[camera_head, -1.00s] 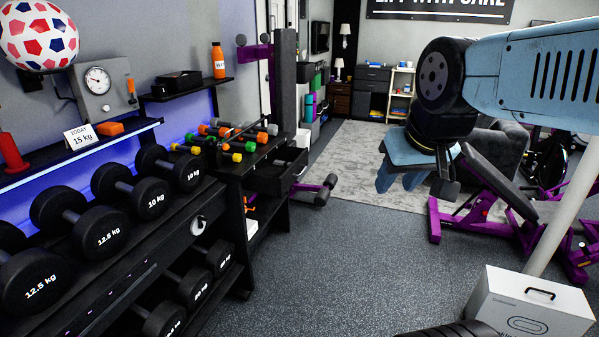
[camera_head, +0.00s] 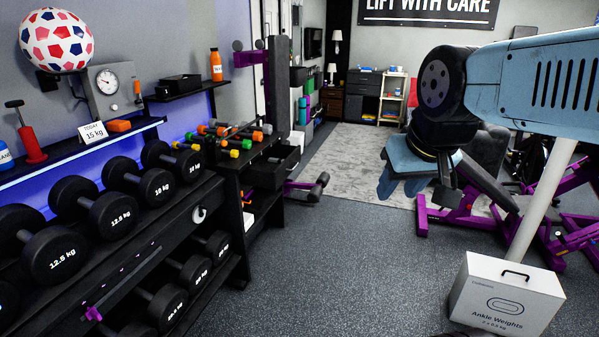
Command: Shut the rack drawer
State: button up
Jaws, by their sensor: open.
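The rack drawer (camera_head: 278,166) is a black open-topped drawer at the far end of the dark dumbbell rack (camera_head: 232,206). It sticks out to the right from under the rack's top, pulled out by an amount I cannot measure. My gripper (camera_head: 415,188) hangs from my blue arm, right of the drawer, pointing down over the floor and rug area. It is open and empty, clearly apart from the drawer. The gap between its fingers is partly hidden by the view angle.
Large dumbbells (camera_head: 105,212) fill the rack on the left. Small coloured dumbbells (camera_head: 235,135) lie on the top beside the drawer. A white ankle weights box (camera_head: 508,297) stands at lower right, and a purple bench (camera_head: 470,220) behind it. The grey floor (camera_head: 330,270) between is clear.

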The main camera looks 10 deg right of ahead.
aim_at(263, 173)
jog(key=k, duration=0.5)
jog(key=u, duration=0.15)
jog(key=i, duration=0.95)
jog(key=z, duration=0.1)
jog(key=k, duration=0.5)
jog(key=u, duration=0.6)
jog(key=i, duration=1.75)
jog(key=z, duration=0.45)
